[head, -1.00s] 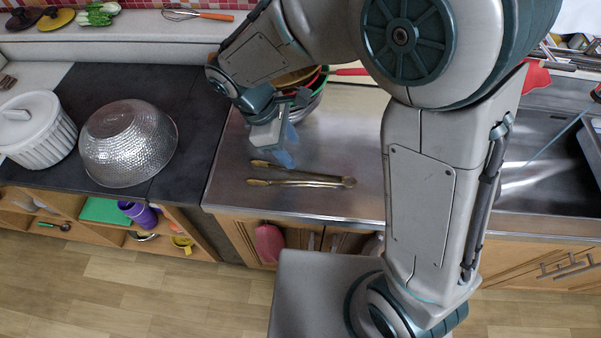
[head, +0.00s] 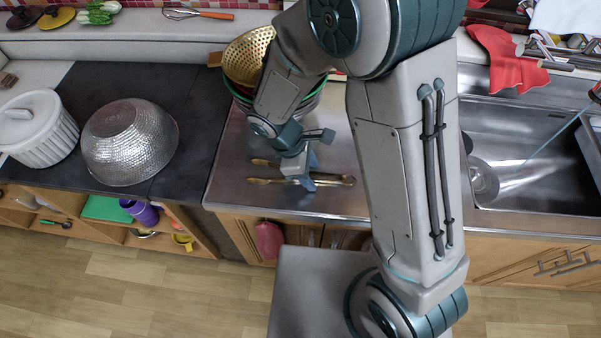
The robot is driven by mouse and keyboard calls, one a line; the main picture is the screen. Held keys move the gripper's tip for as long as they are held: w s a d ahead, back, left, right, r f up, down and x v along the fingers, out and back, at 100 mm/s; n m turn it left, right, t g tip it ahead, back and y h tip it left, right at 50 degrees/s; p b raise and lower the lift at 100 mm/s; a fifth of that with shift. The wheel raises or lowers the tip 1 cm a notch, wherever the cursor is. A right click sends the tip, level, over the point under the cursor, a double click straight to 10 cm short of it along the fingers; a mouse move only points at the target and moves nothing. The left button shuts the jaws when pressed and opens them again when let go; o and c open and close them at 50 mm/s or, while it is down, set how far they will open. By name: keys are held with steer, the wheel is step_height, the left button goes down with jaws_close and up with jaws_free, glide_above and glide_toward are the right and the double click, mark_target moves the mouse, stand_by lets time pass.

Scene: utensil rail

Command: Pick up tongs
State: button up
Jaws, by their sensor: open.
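The tongs (head: 268,181) lie flat on the steel counter near its front edge. They are long and brassy, with the two arms spread to the left and the hinge end at the right. My gripper (head: 308,180) is open, pointing down over the middle of the tongs. Its fingers hide part of both tong arms. Whether the fingers touch the tongs or the counter cannot be told from this view.
Stacked colanders and bowls (head: 248,60) stand behind my gripper. A hammered metal bowl (head: 128,145) and a white lidded pot (head: 35,130) stand on the dark counter at left. A sink (head: 525,140) lies at right. The steel counter (head: 228,155) left of the tongs is clear.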

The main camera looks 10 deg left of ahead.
steer(key=c, duration=1)
steer(key=shift+c, duration=0.5)
steer(key=shift+r, duration=0.15)
